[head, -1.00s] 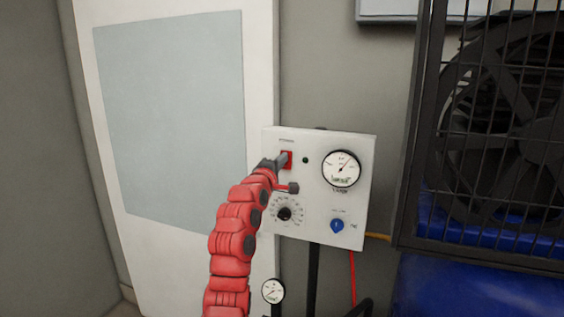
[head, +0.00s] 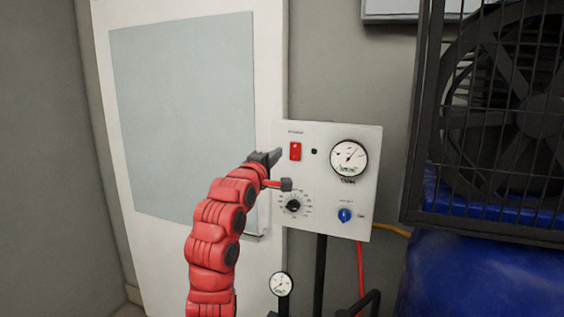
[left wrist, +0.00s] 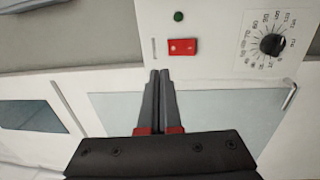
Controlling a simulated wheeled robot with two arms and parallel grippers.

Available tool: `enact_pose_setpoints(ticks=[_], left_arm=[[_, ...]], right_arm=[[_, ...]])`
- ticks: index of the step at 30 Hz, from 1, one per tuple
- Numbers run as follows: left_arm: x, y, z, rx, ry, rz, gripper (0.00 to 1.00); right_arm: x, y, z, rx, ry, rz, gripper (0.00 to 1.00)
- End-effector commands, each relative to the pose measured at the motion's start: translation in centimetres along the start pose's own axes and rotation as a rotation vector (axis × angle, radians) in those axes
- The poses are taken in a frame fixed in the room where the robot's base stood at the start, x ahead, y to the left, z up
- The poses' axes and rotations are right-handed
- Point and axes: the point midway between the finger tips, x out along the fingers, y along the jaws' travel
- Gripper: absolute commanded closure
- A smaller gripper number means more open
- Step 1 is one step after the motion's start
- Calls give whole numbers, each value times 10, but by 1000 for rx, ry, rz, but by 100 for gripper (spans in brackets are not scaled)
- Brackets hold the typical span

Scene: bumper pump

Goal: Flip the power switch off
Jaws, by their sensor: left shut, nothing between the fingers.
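The red power switch (head: 295,151) is at the upper left of the white control panel (head: 360,225). In the left wrist view the switch (left wrist: 182,46) lies on its side in the picture, with a white mark on it; I cannot tell whether it is on or off. My left gripper (head: 278,154) is shut and empty, just left of the switch and apart from it in the head view. In the left wrist view its fingertips (left wrist: 160,73) point at the panel edge near the switch. My right gripper is not in view.
A small dark green light (head: 314,152), a round gauge (head: 349,158), a black dial (head: 293,205) and a blue knob (head: 344,215) are on the panel. A caged black fan (head: 500,100) stands at the right. A smaller gauge (head: 281,284) is below.

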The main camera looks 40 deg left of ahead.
Motion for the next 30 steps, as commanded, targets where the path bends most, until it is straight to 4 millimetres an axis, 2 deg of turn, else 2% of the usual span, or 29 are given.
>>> enact_pose_setpoints(ticks=[1,7,24,27,30], left_arm=[[-6,-1,-1,1,1,3,100],[-18,3,0,0,0,0,100],[-18,3,0,0,0,0,100],[-14,-4,4,17,-2,27,100],[-5,-27,12,65,2,92,100]], right_arm=[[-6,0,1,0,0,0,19],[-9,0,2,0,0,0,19],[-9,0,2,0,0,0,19],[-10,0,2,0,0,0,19],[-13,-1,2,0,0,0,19]])
